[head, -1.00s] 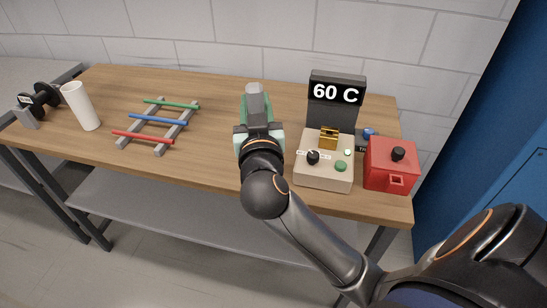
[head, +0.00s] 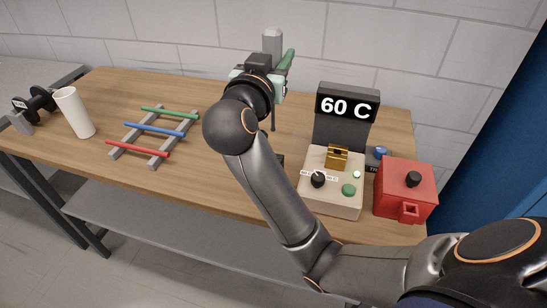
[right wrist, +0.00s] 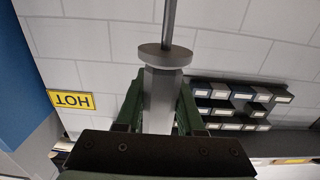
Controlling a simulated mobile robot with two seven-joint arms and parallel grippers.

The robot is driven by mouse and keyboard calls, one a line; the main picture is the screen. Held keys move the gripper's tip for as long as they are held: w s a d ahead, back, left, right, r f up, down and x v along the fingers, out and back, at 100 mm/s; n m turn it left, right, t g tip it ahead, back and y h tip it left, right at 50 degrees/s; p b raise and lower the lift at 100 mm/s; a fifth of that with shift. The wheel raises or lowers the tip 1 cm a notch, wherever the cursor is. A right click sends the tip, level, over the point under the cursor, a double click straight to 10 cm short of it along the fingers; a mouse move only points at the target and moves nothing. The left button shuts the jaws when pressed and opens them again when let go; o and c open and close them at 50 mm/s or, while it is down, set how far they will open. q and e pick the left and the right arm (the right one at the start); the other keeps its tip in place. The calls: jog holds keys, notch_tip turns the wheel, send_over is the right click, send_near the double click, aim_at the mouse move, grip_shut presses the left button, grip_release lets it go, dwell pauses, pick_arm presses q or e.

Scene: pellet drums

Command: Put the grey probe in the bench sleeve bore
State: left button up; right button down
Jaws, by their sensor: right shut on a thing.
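My right gripper (head: 274,66) is raised above the back of the bench and shut on the grey probe (head: 272,41). The probe is upright, with its thick grey handle above the fingers and its thin dark rod pointing down. In the right wrist view, the probe (right wrist: 160,95) lies between the two green fingers, with a round flange and the rod beyond them. A brass block (head: 336,158) stands on the beige unit, right of the gripper. A dark block (head: 280,161) is partly hidden behind my right arm. I cannot tell for certain which holds the sleeve bore. My left gripper is not in view.
The beige unit (head: 333,198) has a 60 C display (head: 347,106) behind it. A red box (head: 405,190) stands at its right. A rack (head: 118,147) with red, blue and green rods and a white cup (head: 75,113) are at left. The bench's back middle is clear.

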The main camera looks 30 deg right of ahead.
aim_at(273, 120)
notch_tip(273, 120, down, 12)
jog(key=b, duration=0.2)
jog(key=shift+b, duration=0.35)
jog(key=shift+f+p, duration=0.4)
jog(key=shift+f, duration=2.4)
jog(key=c, duration=0.5)
grip_release()
